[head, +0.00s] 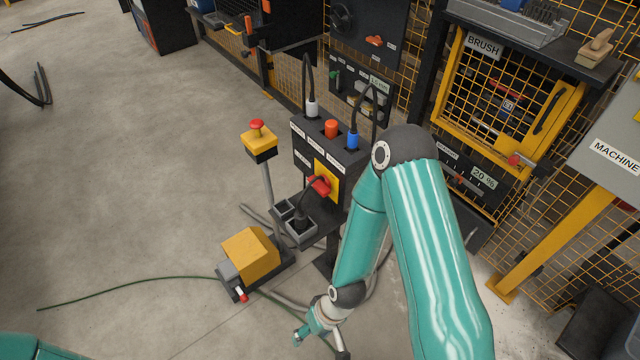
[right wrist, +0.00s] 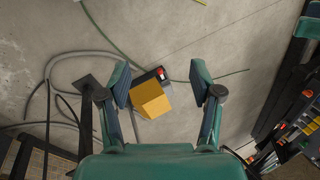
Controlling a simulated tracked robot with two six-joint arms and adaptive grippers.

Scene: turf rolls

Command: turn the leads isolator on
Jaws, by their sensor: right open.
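The likely leads isolator is a red rotary handle (head: 319,185) on a yellow plate (head: 327,176), on the front of a dark connector box (head: 345,157). I cannot read the box's small labels or tell the handle's set position. My right gripper (head: 322,342) hangs low in front of the box, below the handle and apart from it. In the right wrist view the right gripper (right wrist: 160,84) is open and empty, its fingers pointing toward the floor and a yellow pedal unit (right wrist: 150,99). Only a bit of my left arm shows at bottom left; its gripper is out of view.
Plugs with white (head: 312,108) and blue (head: 352,141) collars stand in the box top beside a red-orange one (head: 331,128). A yellow emergency-stop post (head: 258,142) stands left of the box. The yellow pedal (head: 250,254) and hoses lie on the floor.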

